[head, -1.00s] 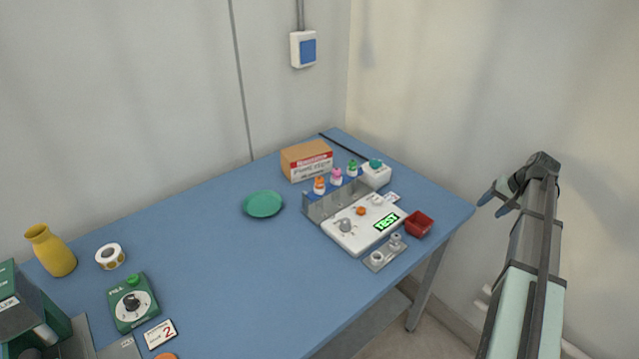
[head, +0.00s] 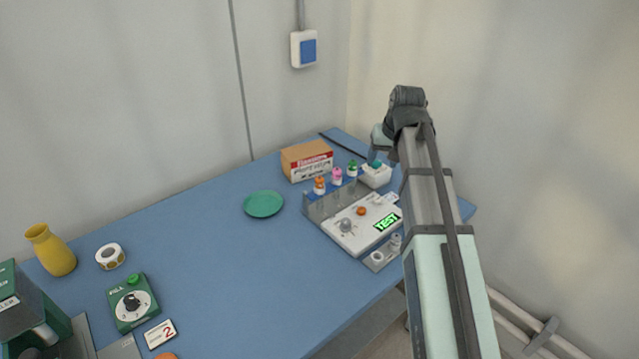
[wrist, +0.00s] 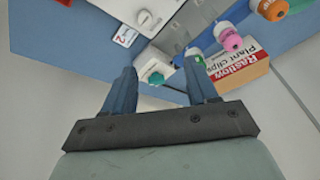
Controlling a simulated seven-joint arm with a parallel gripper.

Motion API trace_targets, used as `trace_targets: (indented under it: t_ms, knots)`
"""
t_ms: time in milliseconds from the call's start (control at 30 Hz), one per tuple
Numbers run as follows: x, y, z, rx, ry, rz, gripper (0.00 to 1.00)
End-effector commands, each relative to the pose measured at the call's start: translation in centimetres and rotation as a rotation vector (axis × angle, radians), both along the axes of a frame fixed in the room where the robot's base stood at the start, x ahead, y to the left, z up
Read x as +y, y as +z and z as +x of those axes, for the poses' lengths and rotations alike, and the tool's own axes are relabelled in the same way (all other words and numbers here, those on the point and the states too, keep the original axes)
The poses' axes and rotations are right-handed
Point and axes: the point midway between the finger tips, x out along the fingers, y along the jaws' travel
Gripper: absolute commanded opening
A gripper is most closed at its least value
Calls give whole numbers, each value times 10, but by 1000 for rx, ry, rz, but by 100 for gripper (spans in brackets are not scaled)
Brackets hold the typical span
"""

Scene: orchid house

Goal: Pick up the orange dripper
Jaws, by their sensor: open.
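The orange dripper (head: 319,186) is a small white bottle with an orange cap. It stands at the left end of a grey rack (head: 318,208), in a row with a pink-capped dripper (head: 337,177) and a green-capped one (head: 352,169). In the wrist view the orange dripper (wrist: 272,8) is cut by the top edge, right of the pink one (wrist: 228,38). My gripper (head: 373,156) is over the back right of the table, to the right of the row and apart from the orange dripper. Its fingers (wrist: 160,74) are spread with nothing held between them.
A white box with a teal top (head: 375,174) lies near my fingers. A cardboard box (head: 306,160) stands behind the rack, and a white device with a green display (head: 362,222) in front. A green saucer (head: 263,204) is at left. The middle table is clear.

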Motion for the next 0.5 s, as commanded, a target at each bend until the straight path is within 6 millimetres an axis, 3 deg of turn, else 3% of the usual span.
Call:
trace_targets:
  t_ms: [33,200,333,500]
  knots:
    - [22,9,-9,-13,27,-12,58]
    - [80,36,-35,-51,103,-45,58]
    - [116,53,-55,-77,150,-65,58]
    - [144,67,-72,-101,186,-81,58]
